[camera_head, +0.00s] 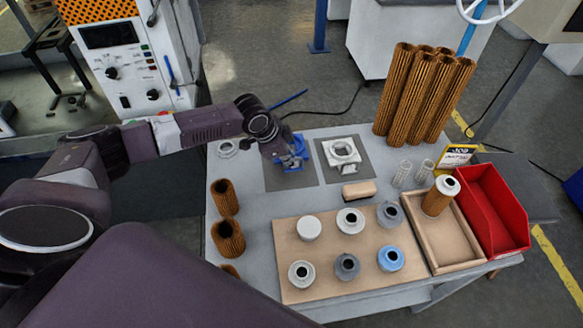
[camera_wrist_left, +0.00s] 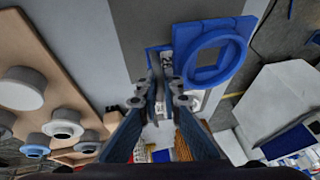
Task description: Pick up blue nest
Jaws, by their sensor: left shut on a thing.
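The blue nest (camera_head: 301,147) is a square blue block with a raised ring, at the left grey mat (camera_head: 290,182) near the table's back edge. In the left wrist view the nest (camera_wrist_left: 238,38) shows its ring and square opening. My left gripper (camera_head: 284,157) comes in from the left and partly covers it. In the wrist view my left gripper's fingertips (camera_wrist_left: 169,86) are closed at the nest's near edge, shut on it. I cannot tell whether the nest touches the mat. My right gripper is not in view.
A white nest (camera_head: 343,151) stands on the right grey mat, close by. A wooden board (camera_head: 325,250) holds several caps. Brown pleated tubes (camera_head: 225,197) stand at the left, taller ones (camera_head: 420,95) at the back right. A red bin (camera_head: 494,205) and wooden tray (camera_head: 460,245) are at the right.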

